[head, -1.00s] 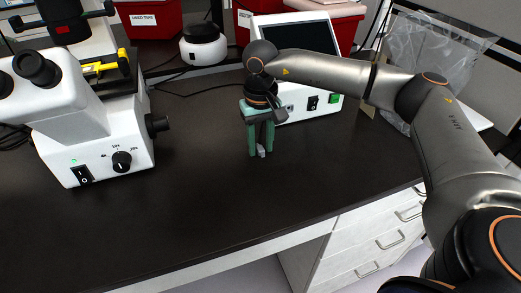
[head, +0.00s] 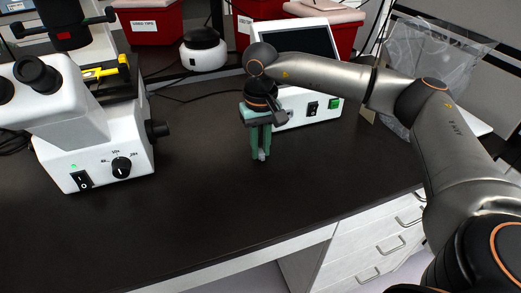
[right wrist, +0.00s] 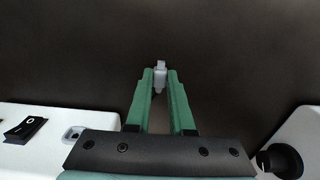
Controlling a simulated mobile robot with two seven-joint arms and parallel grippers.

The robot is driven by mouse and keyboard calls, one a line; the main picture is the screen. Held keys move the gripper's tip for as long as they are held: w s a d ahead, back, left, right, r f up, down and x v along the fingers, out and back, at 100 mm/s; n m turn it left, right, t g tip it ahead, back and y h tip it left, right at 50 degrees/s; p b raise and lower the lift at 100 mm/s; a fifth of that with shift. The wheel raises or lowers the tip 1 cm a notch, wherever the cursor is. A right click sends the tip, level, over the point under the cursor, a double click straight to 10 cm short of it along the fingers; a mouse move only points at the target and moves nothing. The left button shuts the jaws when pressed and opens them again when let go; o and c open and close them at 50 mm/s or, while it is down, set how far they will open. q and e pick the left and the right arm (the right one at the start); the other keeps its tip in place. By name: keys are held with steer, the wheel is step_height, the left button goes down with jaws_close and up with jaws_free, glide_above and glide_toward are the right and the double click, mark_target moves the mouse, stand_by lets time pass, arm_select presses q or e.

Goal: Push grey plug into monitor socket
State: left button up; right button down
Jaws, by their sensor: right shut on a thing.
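The small grey plug (head: 262,155) is at the tips of my right gripper (head: 261,152), low over the dark bench in front of the monitor. In the right wrist view the plug (right wrist: 160,74) sits between the green fingertips of the right gripper (right wrist: 160,79), which are shut on it, and its narrow end points away from the gripper. Whether it touches the bench is unclear. The monitor (head: 327,106) stands behind the gripper. Its socket (right wrist: 73,134) shows empty in the right wrist view, beside a black switch. My left gripper is not in view.
A white microscope (head: 95,150) stands at the left; its black knob (right wrist: 283,161) shows in the right wrist view. A white round device (head: 203,50) and red bins (head: 150,24) are at the back. The bench in front (head: 210,215) is clear.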

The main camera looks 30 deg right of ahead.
step_height(320, 180, up, 2)
steer(key=shift+w+r, duration=0.1)
steer(key=shift+r, duration=0.1)
steer(key=s+a+r+b, duration=0.1)
steer(key=s+a+r, duration=0.5)
steer(key=s+r, duration=0.4)
steer(key=shift+s, duration=1.4)
steer(key=shift+a, duration=0.1)
steer(key=c, duration=1.3)
jaws_free()
steer(key=shift+c, duration=0.2)
jaws_close()
